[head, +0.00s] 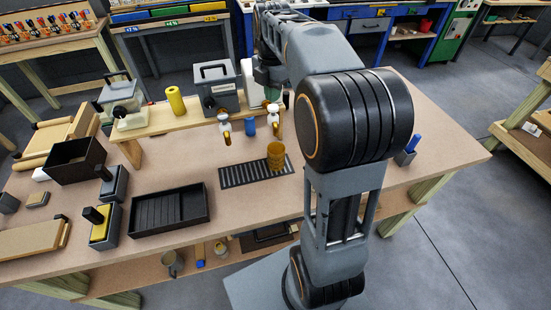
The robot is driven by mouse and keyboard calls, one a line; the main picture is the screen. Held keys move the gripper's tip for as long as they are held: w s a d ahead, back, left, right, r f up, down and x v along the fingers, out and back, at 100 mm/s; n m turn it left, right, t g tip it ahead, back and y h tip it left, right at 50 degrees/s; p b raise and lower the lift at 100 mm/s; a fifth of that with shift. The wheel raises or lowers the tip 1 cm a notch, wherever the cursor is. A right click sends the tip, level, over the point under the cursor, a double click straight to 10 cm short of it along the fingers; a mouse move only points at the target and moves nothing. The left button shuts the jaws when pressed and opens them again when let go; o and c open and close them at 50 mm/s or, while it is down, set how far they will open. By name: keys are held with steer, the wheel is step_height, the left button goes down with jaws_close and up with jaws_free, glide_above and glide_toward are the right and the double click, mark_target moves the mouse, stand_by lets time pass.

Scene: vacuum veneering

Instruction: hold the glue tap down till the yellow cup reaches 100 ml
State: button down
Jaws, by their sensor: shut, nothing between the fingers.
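The yellow cup (276,156) stands upright at the right end of a black slotted drip grate (240,175). It is under the right-hand glue tap (273,116), which has a white body and an amber spout. A second, similar tap (224,125) is to the left. My gripper (272,94) points down just above the right-hand tap, shut and empty. It is small and partly hidden by my arm, so I cannot tell whether it touches the tap. The cup's glue level and any marks are too small to read.
A grey canister (217,88) and a yellow roll (176,100) stand on the raised wooden shelf. A black tray (170,210) and several dark bins are at left. The bench front below the grate is clear.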

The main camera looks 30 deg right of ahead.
mark_target(273, 107)
steer(key=shift+f, duration=0.35)
stand_by(0.3)
steer(key=shift+f+b, duration=1.1)
steer(key=shift+f, duration=0.2)
stand_by(6.0)
